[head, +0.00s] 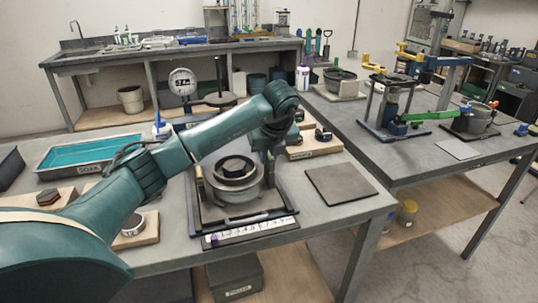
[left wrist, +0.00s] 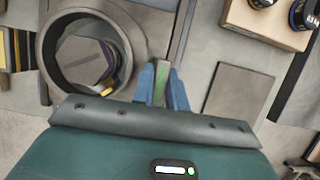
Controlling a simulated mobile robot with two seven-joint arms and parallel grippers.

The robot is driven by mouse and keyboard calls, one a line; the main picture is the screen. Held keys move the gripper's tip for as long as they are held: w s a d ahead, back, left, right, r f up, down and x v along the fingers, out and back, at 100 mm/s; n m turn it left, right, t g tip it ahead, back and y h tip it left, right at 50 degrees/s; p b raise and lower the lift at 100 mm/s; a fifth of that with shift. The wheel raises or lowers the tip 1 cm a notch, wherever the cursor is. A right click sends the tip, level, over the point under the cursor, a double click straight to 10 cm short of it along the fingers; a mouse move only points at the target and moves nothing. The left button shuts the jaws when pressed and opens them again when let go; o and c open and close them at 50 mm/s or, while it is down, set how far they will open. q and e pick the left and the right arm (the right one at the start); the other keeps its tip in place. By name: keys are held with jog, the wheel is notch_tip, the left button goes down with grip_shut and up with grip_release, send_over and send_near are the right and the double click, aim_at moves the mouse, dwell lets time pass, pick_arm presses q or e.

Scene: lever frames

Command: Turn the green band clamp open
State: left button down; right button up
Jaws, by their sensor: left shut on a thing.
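A grey round ring (head: 233,182) with a dark hexagonal piece inside stands on a tray on the near table. The ring also shows in the left wrist view (left wrist: 48,62), upper left. My left gripper (head: 269,170) reaches down at the ring's right side. In the left wrist view its blue fingers (left wrist: 161,88) are shut on a narrow green handle (left wrist: 160,84) beside the ring, which I take to be the green band clamp's. In the head view the arm and gripper hide most of this handle. My right gripper is not in view.
A flat dark plate (head: 341,184) lies right of the tray, with table around it. Wooden blocks with dark parts (head: 312,150) sit behind. A teal-filled basin (head: 92,152) stands at the left. A bright green lever (head: 428,116) is on the right table.

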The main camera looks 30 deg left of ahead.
pick_arm(q)
jog(key=shift+r, duration=0.1)
jog(key=c, duration=1.4)
grip_release()
jog(key=v, duration=1.3)
